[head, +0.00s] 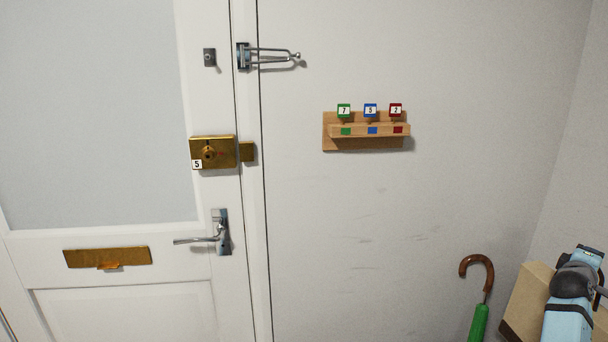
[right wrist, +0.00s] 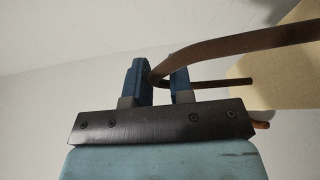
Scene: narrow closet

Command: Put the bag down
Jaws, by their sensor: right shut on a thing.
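My right gripper (right wrist: 158,78) has blue fingers closed on a brown strap (right wrist: 235,45) in the right wrist view. The strap curves off to the right, beside a tan surface (right wrist: 290,80) that appears to be the bag's body. In the head view the tan bag (head: 525,297), with a dark lower edge, shows at the lower right, partly hidden behind my light blue right arm. Its underside and what is beneath it are out of view. The right fingertips are not clear in the head view. My left gripper is not in view.
A green umbrella (head: 480,322) with a brown hook handle stands left of the bag. A wooden key rack (head: 366,131) with several coloured tags hangs on the wall. A white door (head: 130,270) with a lever handle (head: 205,238) and brass lock (head: 213,152) is at left. The floor is not visible.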

